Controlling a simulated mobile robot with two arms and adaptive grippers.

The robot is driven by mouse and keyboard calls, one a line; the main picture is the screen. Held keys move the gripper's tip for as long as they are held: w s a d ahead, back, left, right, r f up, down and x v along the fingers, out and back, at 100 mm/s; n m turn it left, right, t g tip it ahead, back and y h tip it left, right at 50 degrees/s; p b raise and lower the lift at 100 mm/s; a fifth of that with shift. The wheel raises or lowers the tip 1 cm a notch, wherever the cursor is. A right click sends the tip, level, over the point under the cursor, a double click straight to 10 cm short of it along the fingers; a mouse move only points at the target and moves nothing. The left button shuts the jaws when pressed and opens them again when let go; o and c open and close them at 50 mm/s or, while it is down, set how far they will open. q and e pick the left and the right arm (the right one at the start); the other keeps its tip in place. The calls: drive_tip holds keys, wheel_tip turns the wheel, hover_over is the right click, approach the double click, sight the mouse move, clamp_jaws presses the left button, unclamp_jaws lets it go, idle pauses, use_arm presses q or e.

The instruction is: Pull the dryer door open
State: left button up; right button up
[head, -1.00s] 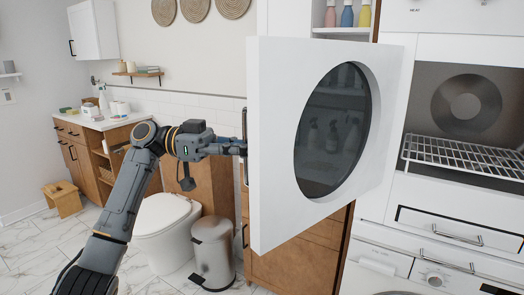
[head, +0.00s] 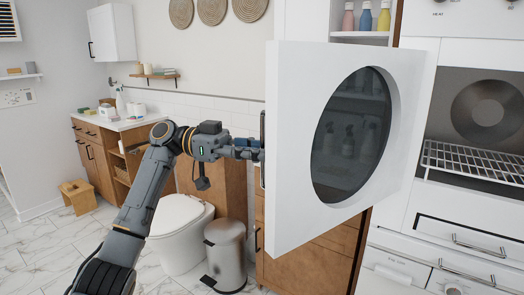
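The dryer door (head: 290,200) is white with a round dark glass window (head: 350,135). It stands swung wide open, away from the dryer (head: 490,115) at the right, whose cavity with a wire rack is exposed. The dark bar handle (head: 263,125) is on the door's far-left face, mostly seen edge-on. My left gripper (head: 254,150) is at the handle, its fingers closed about the bar; the fingertips are partly hidden by the bar and door edge. My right gripper is not in view.
A toilet (head: 180,230) and a metal pedal bin (head: 226,255) stand on the marble floor, left of and below the door. A wooden cabinet (head: 305,255) is behind the door. A washer (head: 400,265) is below the dryer.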

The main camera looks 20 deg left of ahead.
use_arm(q)
drive_tip(key=shift+a, duration=0.1)
drive_tip(key=a, duration=1.2)
drive_tip(key=shift+w, duration=0.15)
